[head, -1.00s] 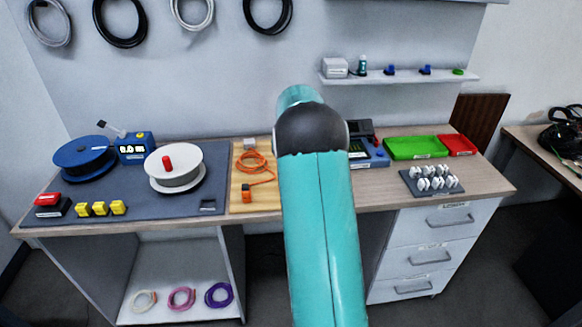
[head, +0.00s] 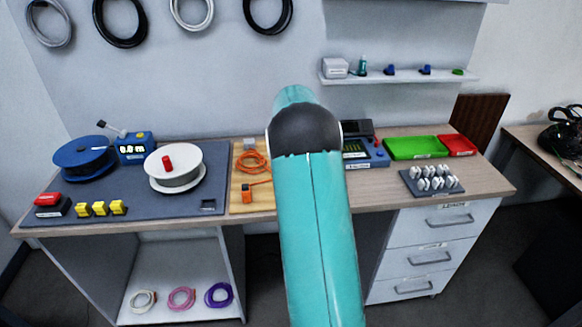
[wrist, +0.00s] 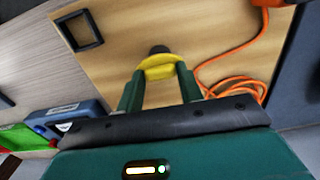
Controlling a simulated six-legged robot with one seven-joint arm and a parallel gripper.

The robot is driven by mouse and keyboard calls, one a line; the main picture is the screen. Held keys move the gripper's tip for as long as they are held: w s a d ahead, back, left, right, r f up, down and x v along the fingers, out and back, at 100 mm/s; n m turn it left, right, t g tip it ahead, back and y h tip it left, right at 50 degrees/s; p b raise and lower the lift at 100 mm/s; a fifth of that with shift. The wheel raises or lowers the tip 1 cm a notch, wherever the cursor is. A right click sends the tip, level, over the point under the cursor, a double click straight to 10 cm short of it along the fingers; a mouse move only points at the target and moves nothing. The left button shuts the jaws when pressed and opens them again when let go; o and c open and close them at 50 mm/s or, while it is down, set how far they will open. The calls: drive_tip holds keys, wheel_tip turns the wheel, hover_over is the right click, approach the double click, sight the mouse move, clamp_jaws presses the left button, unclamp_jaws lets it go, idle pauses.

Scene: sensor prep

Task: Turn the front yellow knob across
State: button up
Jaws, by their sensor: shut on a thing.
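A yellow knob (wrist: 160,68) with a dark end shows in the wrist view, over the wooden board (wrist: 215,25). My gripper (wrist: 158,82) has its two green fingers on either side of the knob and is shut on it. In the head view my teal arm hides the gripper and the knob, so I cannot see them there. The board (head: 240,203) shows left of my arm in the head view.
An orange cable (wrist: 235,85) lies on the board close to the fingers; it also shows in the head view (head: 252,160). A square black frame (wrist: 78,30) is on the board. A blue device (head: 375,155) and a green tray (head: 413,147) stand to the right.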

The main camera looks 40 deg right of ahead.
drive_tip(key=o, duration=1)
wheel_tip(320, 180, up, 14)
drive_tip(key=shift+f, duration=0.1)
drive_tip(key=shift+a, duration=0.1)
drive_tip(key=s+a+r+n+t, duration=0.1)
drive_tip(key=s+a+r, duration=0.2)
drive_tip(key=a, duration=0.4)
drive_tip(key=s+a+r+n+t, duration=0.1)
drive_tip(key=s+a+r, duration=0.2)
drive_tip(key=a, duration=0.4)
drive_tip(key=s+a+r+n+t, duration=0.1)
drive_tip(key=s+a+r, duration=0.15)
drive_tip(key=a, duration=0.55)
drive_tip(key=s+a+f+n+t, duration=0.1)
drive_tip(key=s+a+f, duration=0.1)
drive_tip(key=s+a, duration=0.3)
drive_tip(key=s+a+f+n, duration=0.1)
drive_tip(key=s+a+f, duration=0.1)
drive_tip(key=s+a, duration=0.2)
drive_tip(key=s+a+f+n+t, duration=0.1)
drive_tip(key=s+a+f+n, duration=0.1)
drive_tip(key=s+a, duration=0.3)
drive_tip(key=shift+s+a+f+t, duration=0.15)
drive_tip(key=shift+s, duration=0.55)
drive_tip(key=shift+s+a+f+t, duration=0.15)
drive_tip(key=shift+s, duration=0.5)
